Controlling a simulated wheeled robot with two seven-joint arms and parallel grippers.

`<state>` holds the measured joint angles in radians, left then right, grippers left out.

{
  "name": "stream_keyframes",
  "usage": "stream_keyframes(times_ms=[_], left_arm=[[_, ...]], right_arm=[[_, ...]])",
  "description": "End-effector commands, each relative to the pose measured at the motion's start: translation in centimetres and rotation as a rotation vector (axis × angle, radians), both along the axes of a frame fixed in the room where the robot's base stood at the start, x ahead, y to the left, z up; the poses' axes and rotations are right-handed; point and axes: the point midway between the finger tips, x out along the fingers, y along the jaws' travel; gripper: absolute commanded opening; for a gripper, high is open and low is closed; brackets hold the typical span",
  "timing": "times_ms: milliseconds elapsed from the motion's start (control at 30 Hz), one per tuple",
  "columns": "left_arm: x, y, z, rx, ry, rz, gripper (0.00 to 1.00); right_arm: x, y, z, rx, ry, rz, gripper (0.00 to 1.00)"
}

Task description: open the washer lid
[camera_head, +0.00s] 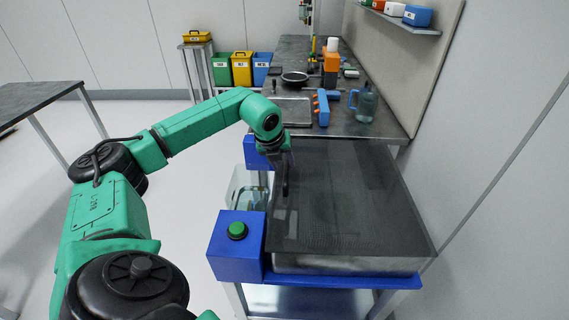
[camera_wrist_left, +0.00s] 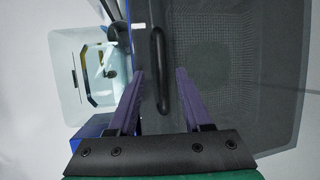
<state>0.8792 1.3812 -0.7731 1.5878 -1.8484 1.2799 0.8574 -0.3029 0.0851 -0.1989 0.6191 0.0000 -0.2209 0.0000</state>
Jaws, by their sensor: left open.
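The washer (camera_head: 350,262) has a steel basin on a blue frame at the right of the head view. Its dark see-through lid (camera_head: 345,190) lies flat over the basin and looks shut. A black bar handle (camera_wrist_left: 159,70) runs along the lid's left side in the left wrist view. My left gripper (camera_head: 285,190) is at the lid's left edge by the handle. In the left wrist view its two purple fingers (camera_wrist_left: 158,90) are apart, with the handle between them in the picture. I cannot tell if they touch it. My right gripper is not in view.
A blue box with a green button (camera_head: 237,230) stands at the washer's front left corner. A pale bin (camera_head: 245,190) sits left of the washer. Behind it, a bench holds a blue jug (camera_head: 364,104), a tray (camera_head: 292,110) and tools. A wall closes the right side.

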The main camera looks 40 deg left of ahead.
Motion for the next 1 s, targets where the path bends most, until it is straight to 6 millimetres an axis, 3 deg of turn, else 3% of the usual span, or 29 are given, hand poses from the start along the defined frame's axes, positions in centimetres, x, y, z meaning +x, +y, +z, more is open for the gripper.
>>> stream_keyframes(times_ms=[133,400,467,533,567,1000], left_arm=[[0.8,0.1,-1.7,-0.001,0.002,0.000,0.50],[1.0,0.1,-2.1,-0.001,-0.001,-0.003,0.50],[1.0,0.1,-2.1,-0.001,-0.001,-0.003,0.30],[1.0,0.1,-2.1,-0.001,-0.001,-0.003,0.04],[1.0,0.1,-2.1,-0.001,-0.001,-0.003,0.00],[1.0,0.2,-2.0,-0.001,-0.001,-0.002,0.00]], right_arm=[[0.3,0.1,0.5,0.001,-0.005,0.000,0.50],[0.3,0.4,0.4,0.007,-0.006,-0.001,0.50],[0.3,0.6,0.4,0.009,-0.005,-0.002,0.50],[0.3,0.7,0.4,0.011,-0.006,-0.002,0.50],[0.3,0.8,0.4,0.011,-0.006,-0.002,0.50],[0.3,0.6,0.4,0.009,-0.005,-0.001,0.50]])
